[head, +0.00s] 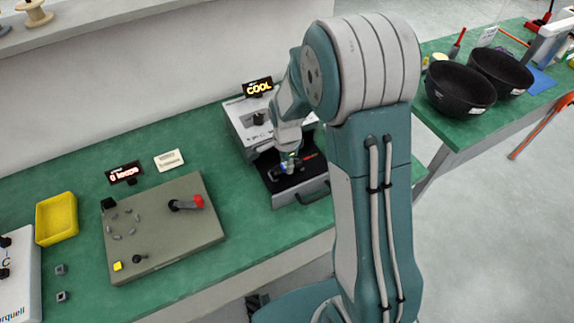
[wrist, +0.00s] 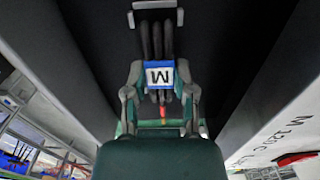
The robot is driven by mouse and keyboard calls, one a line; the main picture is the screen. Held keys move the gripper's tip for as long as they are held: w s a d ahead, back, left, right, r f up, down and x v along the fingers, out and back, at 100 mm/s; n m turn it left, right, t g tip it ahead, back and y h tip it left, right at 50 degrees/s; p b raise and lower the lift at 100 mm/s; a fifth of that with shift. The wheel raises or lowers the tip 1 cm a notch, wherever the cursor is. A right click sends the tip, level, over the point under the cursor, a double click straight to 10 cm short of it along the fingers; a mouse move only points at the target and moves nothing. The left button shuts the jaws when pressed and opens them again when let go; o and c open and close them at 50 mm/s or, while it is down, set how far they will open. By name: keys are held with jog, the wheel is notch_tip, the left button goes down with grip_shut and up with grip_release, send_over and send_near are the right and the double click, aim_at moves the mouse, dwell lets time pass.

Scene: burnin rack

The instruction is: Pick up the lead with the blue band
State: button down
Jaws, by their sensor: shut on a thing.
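The lead with the blue band (wrist: 160,75) shows in the wrist view. Its band is blue with a white patch marked with a dark letter, and black cable strands run above it to a pale block (wrist: 155,15). My gripper (wrist: 159,88) has a finger on each side of the band and is shut on the lead. In the head view my gripper (head: 289,160) is low over the black drawer-like tray (head: 287,198) at the front of the grey box labelled COOL. The lead is too small to make out clearly there.
The grey COOL box (head: 238,117) stands behind the tray. A panel with a red-tipped lever (head: 160,245) and a yellow bin (head: 57,218) are to the left. Black bowls (head: 459,90) stand on the right bench. Green bench top between panel and box is clear.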

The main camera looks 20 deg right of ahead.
jog(key=s+a+r, duration=0.2)
jog(key=s+r, duration=0.4)
jog(key=s+a+r, duration=0.2)
jog(key=s+r, duration=0.3)
jog(key=s, duration=0.2)
jog(key=shift+a+r, duration=0.3)
jog(key=shift+r, duration=0.1)
